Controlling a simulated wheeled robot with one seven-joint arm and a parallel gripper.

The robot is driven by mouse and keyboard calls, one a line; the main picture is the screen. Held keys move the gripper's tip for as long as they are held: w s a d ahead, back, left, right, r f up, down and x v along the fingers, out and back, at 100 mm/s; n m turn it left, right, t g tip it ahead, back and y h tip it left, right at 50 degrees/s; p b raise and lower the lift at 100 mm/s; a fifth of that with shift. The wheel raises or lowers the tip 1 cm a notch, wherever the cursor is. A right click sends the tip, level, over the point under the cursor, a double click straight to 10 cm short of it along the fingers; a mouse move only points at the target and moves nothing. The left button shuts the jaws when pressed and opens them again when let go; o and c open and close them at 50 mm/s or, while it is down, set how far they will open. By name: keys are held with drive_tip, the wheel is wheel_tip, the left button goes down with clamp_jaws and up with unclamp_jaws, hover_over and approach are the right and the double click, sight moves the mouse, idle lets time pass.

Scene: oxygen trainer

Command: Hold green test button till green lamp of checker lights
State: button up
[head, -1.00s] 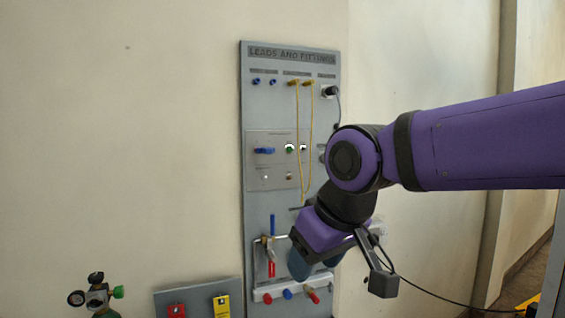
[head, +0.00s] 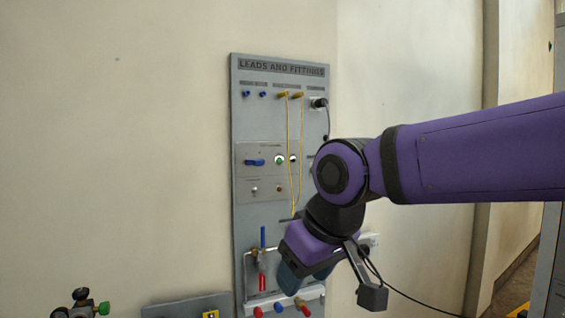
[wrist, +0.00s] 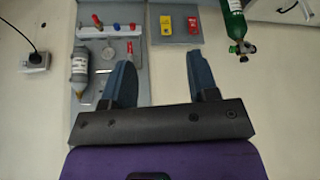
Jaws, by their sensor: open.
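The green test button (head: 279,160) is on the grey checker plate (head: 244,150) in the middle of the tall board, with a pale ring around it. A blue lever (head: 255,162) is to its left. Two small round fittings (head: 254,190) sit on the plate below; they are too small to tell if either is a lit lamp. My gripper (head: 300,272) is below and right of the button, pointing down, apart from it. In the wrist view my gripper (wrist: 162,80) is open and empty, its blue fingers wide apart. The button is not in the wrist view.
Yellow leads (head: 289,130) hang down the board just right of the button. A black plug (head: 318,103) is at the upper right. Below are a red-handled valve (head: 262,282) and a white manifold (head: 250,309). A green cylinder (wrist: 234,22) shows in the wrist view. The left wall is clear.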

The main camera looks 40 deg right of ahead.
drive_tip(key=shift+c, duration=0.2)
clamp_jaws()
idle(1.4)
